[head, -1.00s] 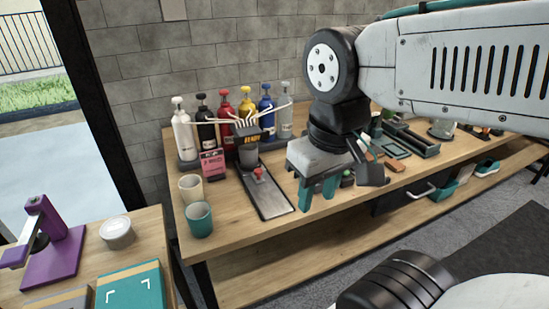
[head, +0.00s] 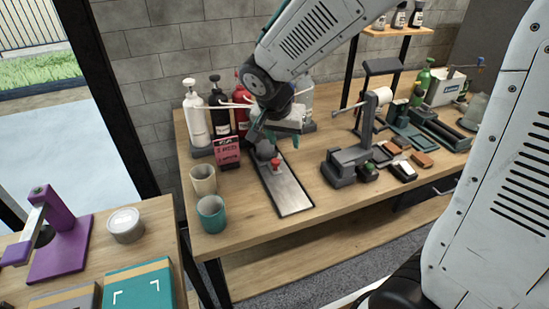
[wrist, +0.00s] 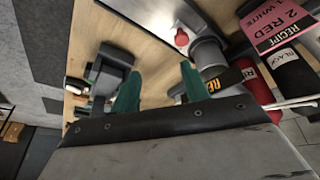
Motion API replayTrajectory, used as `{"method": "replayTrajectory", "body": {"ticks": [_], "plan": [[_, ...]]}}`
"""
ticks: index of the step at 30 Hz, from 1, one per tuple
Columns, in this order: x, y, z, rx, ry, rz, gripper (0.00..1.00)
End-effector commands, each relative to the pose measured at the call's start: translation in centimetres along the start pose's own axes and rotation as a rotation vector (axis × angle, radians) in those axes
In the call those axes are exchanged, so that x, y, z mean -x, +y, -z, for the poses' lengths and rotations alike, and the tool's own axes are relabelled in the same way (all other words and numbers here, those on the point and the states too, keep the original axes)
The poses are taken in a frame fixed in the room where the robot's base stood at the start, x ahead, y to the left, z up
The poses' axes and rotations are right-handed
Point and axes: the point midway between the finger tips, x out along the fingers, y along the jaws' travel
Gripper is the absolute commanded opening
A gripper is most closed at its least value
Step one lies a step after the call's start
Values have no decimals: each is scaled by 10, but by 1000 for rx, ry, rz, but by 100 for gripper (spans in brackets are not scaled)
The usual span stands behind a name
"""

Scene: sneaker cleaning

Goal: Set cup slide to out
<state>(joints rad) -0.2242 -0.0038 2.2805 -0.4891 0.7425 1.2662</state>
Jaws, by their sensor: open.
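The cup slide is a long metal plate in a dark tray (head: 293,195) on the workbench, with a red knob (head: 276,163) near its back half. The red knob also shows in the wrist view (wrist: 181,38), beside a grey cylinder (wrist: 207,55). My gripper (head: 262,132) is above the back end of the slide, by the dispenser bottles. Its two teal fingers (wrist: 158,88) are apart, with nothing seen between them. The knob lies beyond the fingertips, not between them. My arm hides the dispenser spout and some bottles.
A pink recipe card (head: 227,151) stands left of the slide. A beige cup (head: 203,180) and a teal cup (head: 211,213) stand at the front left. A dark grey stand (head: 350,160) is to the right. Bench is bare at the slide's front right.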

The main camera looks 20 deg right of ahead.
Motion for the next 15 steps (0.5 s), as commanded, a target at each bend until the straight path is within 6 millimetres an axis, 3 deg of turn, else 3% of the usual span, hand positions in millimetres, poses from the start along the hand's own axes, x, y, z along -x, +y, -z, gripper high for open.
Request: {"method": "replayTrajectory", "body": {"ticks": [3,6,15], "plan": [[-22,-26,-1,-50,14,8,46],[-30,-38,-1,-78,21,17,46],[-69,-42,-1,-91,22,18,46]]}}
